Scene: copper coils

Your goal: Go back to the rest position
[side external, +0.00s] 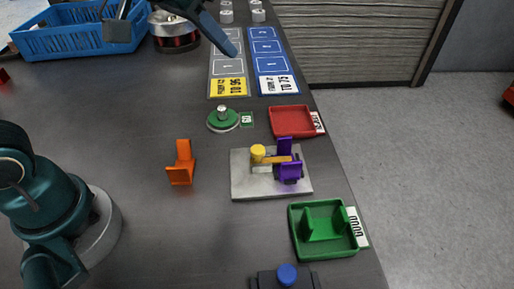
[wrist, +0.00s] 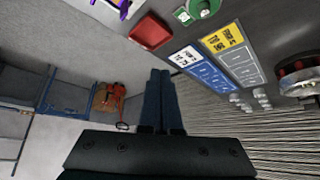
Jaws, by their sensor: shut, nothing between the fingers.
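My gripper (side external: 231,47) is at the top of the side external view, held above the far part of the table near the numbered mats. In the wrist view its two dark fingers (wrist: 160,73) lie together, shut and empty. No copper coil can be made out clearly.
A metal plate (side external: 242,187) bears a purple bracket and yellow knob. Around it are an orange bracket (side external: 181,165), green disc (side external: 222,124), red tray (side external: 291,121) and green tray (side external: 325,248). A blue crate (side external: 75,40) stands far left. The left-middle table is clear.

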